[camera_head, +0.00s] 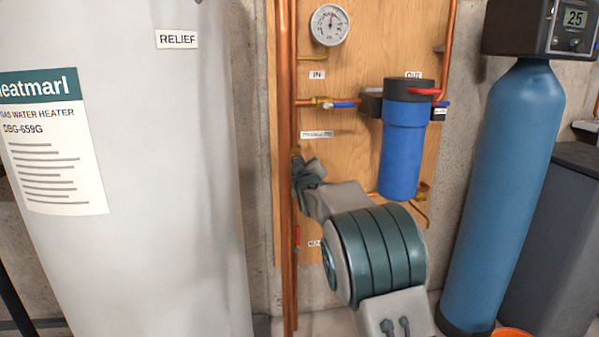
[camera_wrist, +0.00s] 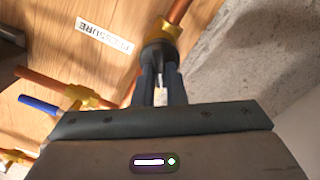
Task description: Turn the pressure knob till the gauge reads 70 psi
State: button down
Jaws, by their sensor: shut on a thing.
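The round white pressure gauge (camera_head: 329,25) is at the top of the wooden board in the head view. Its needle points roughly upward; the numbers are too small to read. My gripper (camera_head: 298,163) is at the copper pipe left of the board, below the pressure label (camera_head: 317,134). In the wrist view the fingers of my gripper (camera_wrist: 160,88) are shut on the dark pressure knob (camera_wrist: 158,52), which sits on a brass fitting (camera_wrist: 163,31). The pressure label also shows there (camera_wrist: 104,38). The fingers partly hide the knob, and the head view does not show it clearly.
A blue filter housing (camera_head: 402,150) with a red lever (camera_head: 424,91) is right of my gripper. Vertical copper pipes (camera_head: 284,200) run close by it. The white water heater (camera_head: 165,170) stands left, a blue tank (camera_head: 510,190) right.

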jog(key=shift+a+f+n+b, duration=0.1)
jog(key=shift+n+b, duration=0.5)
jog(key=shift+n, duration=1.2)
jog(key=shift+f+n+b, duration=0.1)
jog(key=shift+n+b, duration=0.45)
jog(key=shift+n, duration=1.25)
jog(key=c, duration=1.5)
grip_release()
jog(key=shift+s+r, duration=0.1)
jog(key=shift+s, duration=0.05)
jog(key=shift+s+d+p, duration=0.45)
jog(key=shift+s, duration=1.75)
jog(key=shift+s+d+p, duration=0.45)
jog(key=shift+s+p, duration=0.05)
jog(key=shift+s, duration=1.75)
jog(key=shift+s+d+p, duration=0.45)
jog(key=shift+s, duration=1.75)
